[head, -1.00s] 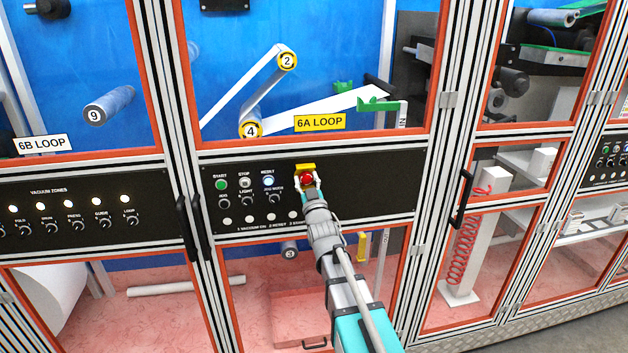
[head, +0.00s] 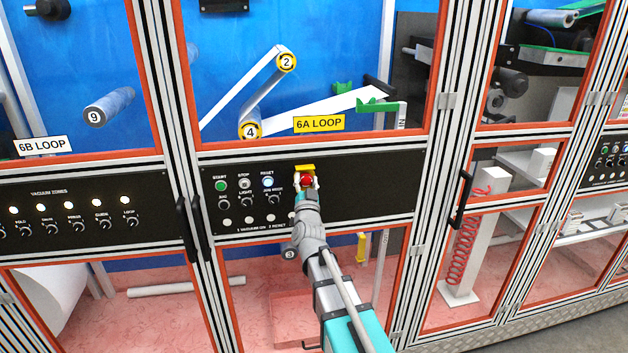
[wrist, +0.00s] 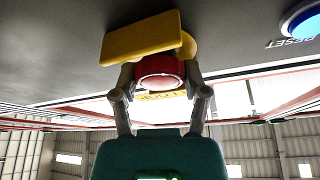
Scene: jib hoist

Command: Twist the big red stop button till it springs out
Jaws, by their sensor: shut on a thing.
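The big red stop button (head: 307,181) sits on the black control panel (head: 370,186), below a yellow guard plate (head: 305,168). My gripper (head: 307,184) is at the button, reaching up from below. In the wrist view the red button (wrist: 160,72) lies between the two fingers of my gripper (wrist: 160,82), one on each side, and they are shut on it. The yellow guard (wrist: 142,38) shows just beyond it. Whether the button is pressed in or out cannot be told.
Left of the button are a green START button (head: 221,186), a STOP button (head: 244,184) and a lit RESET button (head: 268,183). Black knobs (head: 246,201) sit below them. Black door handles (head: 190,228) stand out at the panel's left.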

